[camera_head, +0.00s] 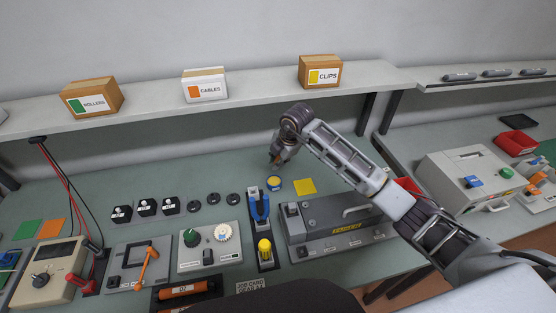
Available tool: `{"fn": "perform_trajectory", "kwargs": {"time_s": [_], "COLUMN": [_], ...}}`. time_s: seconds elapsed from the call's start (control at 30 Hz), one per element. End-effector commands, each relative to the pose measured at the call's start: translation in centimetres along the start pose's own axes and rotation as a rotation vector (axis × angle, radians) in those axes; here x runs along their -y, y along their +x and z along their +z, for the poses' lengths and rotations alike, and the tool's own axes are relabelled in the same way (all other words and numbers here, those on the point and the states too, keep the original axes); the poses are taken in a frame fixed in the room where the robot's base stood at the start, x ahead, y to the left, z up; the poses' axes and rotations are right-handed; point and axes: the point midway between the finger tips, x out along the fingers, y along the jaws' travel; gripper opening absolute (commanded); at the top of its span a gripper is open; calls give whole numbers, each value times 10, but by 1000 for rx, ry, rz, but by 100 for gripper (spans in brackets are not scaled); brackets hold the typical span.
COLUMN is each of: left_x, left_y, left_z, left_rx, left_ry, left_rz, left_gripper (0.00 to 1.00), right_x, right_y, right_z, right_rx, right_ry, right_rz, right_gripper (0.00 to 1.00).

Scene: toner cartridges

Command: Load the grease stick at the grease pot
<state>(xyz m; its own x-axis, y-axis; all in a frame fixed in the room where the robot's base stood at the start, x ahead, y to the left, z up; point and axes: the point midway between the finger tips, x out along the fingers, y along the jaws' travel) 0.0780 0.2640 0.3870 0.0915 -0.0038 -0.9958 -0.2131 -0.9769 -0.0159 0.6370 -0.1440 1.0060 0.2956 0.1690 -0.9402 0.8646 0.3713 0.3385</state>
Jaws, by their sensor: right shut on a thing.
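My right gripper (275,160) is just above and behind the pot in the picture, pointing down. It is shut on a thin thing, which seems to be the grease stick; the stick is too small and dark to make out, and I cannot tell whether it touches the pot. My left gripper is not in view.
A black rack (266,226) with blue and yellow tools stands before the pot. A grey machine (335,228) with a handle sits to its right, under my right arm. A shelf (220,108) with boxes runs behind.

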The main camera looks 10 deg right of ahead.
Motion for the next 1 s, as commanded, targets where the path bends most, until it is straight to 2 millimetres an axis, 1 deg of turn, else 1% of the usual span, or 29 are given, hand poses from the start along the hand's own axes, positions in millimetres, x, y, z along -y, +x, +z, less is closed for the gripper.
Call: {"fn": "perform_trajectory", "kwargs": {"time_s": [0.7, 1.0], "left_x": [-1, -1], "left_y": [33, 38], "left_z": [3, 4], "left_rx": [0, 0], "left_ry": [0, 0], "left_rz": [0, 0], "left_gripper": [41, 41], "right_x": [17, 19], "right_y": [46, 54], "right_z": [2, 2], "right_rx": [-1, 0], "right_ry": [1, 0], "right_rz": [-1, 0], "right_gripper": [3, 3]}}
